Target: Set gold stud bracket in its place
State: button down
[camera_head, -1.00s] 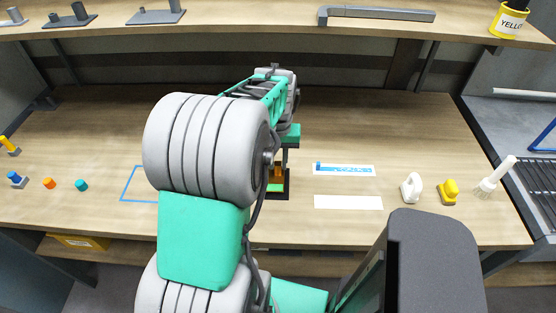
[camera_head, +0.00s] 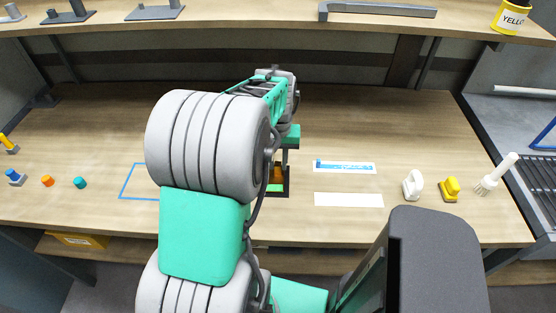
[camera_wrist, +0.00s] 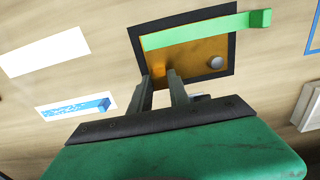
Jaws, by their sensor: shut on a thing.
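The gold stud bracket (camera_wrist: 190,62) is an orange-gold plate with a round grey stud in the wrist view. It lies within a dark square frame; whether it touches the surface there I cannot tell. My gripper (camera_wrist: 161,78) is shut on its near edge. A green bar (camera_wrist: 200,30) with a raised end block lies along the far side of the frame, beside the gold plate. In the head view my arm hides most of this; a bit of gold (camera_head: 277,175) and a bit of green (camera_head: 275,188) show below the gripper.
A blue outline (camera_head: 140,180) lies left of my arm. To the right are a white card with a blue strip (camera_head: 345,168), a blank white card (camera_head: 348,200), a white handled item (camera_head: 413,185), a yellow item (camera_head: 450,188) and a brush (camera_head: 497,173). Small coloured pieces stand far left.

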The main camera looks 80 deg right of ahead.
jog(key=c, duration=1.1)
grip_release()
jog(key=shift+c, duration=0.2)
jog(key=o, duration=0.3)
jog(key=shift+r, duration=0.1)
notch_tip(320, 180, up, 8)
jog(key=p, duration=0.6)
